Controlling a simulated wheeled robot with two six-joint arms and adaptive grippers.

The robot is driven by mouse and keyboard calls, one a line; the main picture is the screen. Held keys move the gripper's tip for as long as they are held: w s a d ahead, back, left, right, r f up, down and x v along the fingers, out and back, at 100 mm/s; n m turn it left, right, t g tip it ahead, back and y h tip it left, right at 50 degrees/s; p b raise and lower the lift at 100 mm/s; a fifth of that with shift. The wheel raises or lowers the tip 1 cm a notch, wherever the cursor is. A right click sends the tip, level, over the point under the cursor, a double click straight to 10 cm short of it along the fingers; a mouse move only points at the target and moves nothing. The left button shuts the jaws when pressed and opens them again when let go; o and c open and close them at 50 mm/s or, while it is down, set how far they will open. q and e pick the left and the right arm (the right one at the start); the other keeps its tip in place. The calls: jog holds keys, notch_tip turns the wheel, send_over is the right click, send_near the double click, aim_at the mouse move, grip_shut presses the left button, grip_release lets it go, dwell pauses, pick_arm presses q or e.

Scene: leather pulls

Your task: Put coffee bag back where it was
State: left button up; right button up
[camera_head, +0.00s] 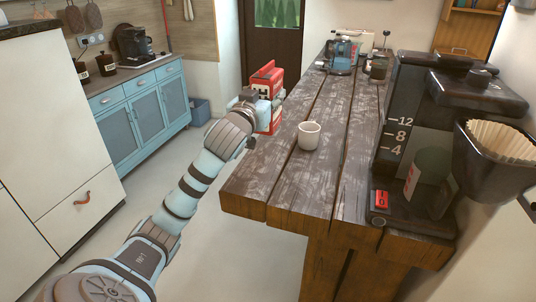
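A red bag with pale markings (263,78), which I take for the coffee bag, is in my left gripper (266,96). The gripper is shut around its middle, with red showing above and below the fingers. The bag is by the left edge of the wooden table (285,182), seemingly in the air; part of it is hidden by the gripper. My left arm reaches up from the bottom left. My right gripper is not in view.
A white cup (309,136) stands on the table. A large black coffee maker (400,150) with a filter basket (495,155) fills the right side. A blue machine (341,55) and small items stand at the far end. Blue cabinets (140,110) are at left.

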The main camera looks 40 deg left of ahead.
pick_arm(q)
notch_tip(320, 180, down, 9)
jog(key=shift+w+a+r+b, duration=0.1)
jog(key=shift+b, duration=0.6)
notch_tip(320, 180, down, 5)
jog(key=shift+r+b, duration=0.1)
jog(key=shift+b, duration=0.4)
jog(key=shift+r, duration=0.1)
jog(key=o, duration=1.3)
jog(key=shift+o, duration=0.2)
jog(key=v, duration=1.2)
